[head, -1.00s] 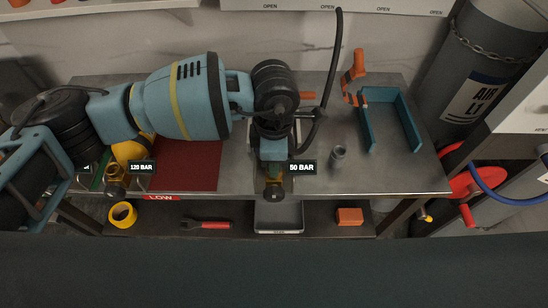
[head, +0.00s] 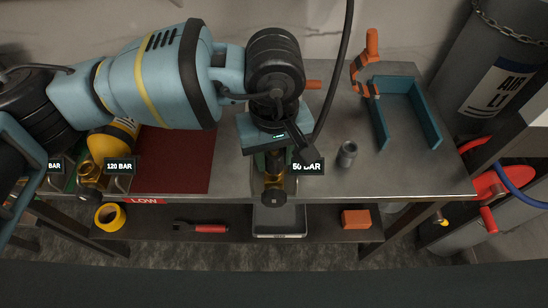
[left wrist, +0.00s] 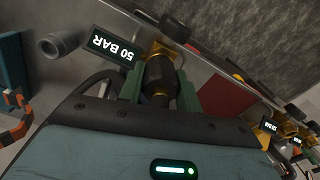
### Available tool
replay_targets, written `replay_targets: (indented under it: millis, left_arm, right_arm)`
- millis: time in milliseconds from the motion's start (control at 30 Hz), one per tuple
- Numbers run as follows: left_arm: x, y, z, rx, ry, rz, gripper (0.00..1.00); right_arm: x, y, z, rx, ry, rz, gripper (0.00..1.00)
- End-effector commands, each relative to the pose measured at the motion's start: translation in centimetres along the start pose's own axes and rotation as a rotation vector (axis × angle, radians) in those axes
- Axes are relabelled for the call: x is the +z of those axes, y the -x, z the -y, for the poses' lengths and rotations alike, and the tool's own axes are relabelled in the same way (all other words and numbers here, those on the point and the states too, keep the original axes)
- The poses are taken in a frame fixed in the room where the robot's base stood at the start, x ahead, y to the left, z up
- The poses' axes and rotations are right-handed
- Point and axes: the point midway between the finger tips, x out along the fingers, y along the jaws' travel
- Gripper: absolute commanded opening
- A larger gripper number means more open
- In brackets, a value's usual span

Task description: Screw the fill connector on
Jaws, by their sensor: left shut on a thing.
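The connector is in line with a brass valve (head: 273,183) with a black knob (head: 273,198). Whether its thread is engaged is hidden. A black hose (head: 339,75) hangs down beside the gripper. My right gripper is in neither view.
A yellow cylinder (head: 112,140) with a brass valve and a 120 BAR sign (head: 120,166) lies left of a dark red mat (head: 178,160). A small grey cup (head: 347,154), a teal bracket (head: 408,110) and an orange clamp (head: 365,65) are on the right. Bare bench lies between.

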Motion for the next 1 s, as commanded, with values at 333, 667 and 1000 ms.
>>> replay_targets:
  millis: [333, 667, 1000]
  left_arm:
    - [0.0, -0.5, 0.0, 0.001, -0.435, 0.002, 0.06]
    - [0.0, 0.0, 0.0, 0.001, -0.615, 0.000, 0.06]
    - [0.0, 0.0, 0.0, 0.000, -0.611, 0.000, 0.56]
  right_arm:
    - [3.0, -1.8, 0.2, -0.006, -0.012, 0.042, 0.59]
    - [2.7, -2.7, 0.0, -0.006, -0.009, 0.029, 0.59]
    - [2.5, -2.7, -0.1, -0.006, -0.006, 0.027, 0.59]
